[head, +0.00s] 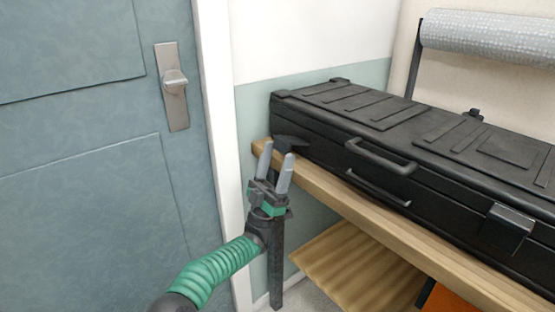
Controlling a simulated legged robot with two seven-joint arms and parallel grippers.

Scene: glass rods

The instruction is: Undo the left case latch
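A black hard case (318,132) lies closed on a wooden bench, with its front side facing me. Its left latch (291,142) is a dark piece at the left end of the front and seems to stick out from the case; its exact angle is hard to tell. My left gripper (278,151) is upright just in front of and left of that latch. Its two grey fingers are apart, with nothing seen held between them. Whether a finger touches the latch cannot be told. My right gripper is not in view.
The case has a front handle (380,157) and a right latch (510,226). The wooden bench edge (385,222) runs below, over a lower shelf (355,268). A roll of wrap (490,38) is behind. A blue-grey door (80,190) stands left.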

